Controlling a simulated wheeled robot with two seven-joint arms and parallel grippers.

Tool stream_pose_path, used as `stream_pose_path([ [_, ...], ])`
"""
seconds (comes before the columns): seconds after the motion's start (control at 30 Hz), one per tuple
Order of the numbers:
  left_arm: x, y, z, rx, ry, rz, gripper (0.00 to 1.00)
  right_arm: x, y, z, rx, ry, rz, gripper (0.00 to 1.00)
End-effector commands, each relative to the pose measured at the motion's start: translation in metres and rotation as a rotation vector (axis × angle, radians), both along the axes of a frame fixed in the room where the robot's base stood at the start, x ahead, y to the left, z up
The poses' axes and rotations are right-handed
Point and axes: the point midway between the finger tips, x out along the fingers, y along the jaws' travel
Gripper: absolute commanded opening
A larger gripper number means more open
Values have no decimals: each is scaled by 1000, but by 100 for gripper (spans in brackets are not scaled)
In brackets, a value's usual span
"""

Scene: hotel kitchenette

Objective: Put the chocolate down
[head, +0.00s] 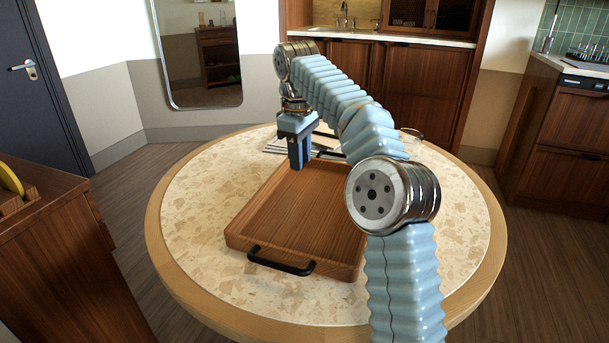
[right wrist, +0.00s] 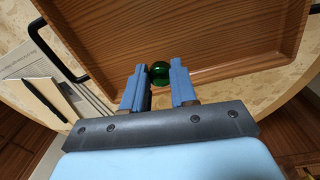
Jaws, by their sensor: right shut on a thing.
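The chocolate, a small shiny green piece (right wrist: 159,72), sits between the fingertips of my right gripper (right wrist: 159,88) in the right wrist view. My right gripper (head: 297,164) is shut on it and points down at the far left part of the wooden tray (head: 298,225) in the head view. The chocolate is hidden behind the fingers there. I cannot tell whether it touches the tray floor. The tray (right wrist: 200,35) looks otherwise empty where it shows. My left gripper is not in view.
The tray stands on a round speckled table (head: 195,225) and has black handles (head: 281,262). Pale flat items (head: 283,147) lie beyond the tray, and a clear glass (head: 411,137) stands behind my right arm. A wooden cabinet (head: 60,265) is at the left.

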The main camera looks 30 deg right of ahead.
Motion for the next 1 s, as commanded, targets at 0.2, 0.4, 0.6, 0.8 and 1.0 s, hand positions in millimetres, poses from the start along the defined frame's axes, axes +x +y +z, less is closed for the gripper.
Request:
stream_pose_path([
  [0.2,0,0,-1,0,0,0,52,21,-21,-39,-1,3,0,0],
  [0.4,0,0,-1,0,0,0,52,30,-29,-54,-1,3,1,0],
  [0.6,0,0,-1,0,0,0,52,31,-31,-82,-1,3,2,0],
  [0.8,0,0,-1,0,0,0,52,31,-31,-86,0,0,1,0],
  [1.0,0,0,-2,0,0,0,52,31,-30,-86,-1,1,2,36],
])
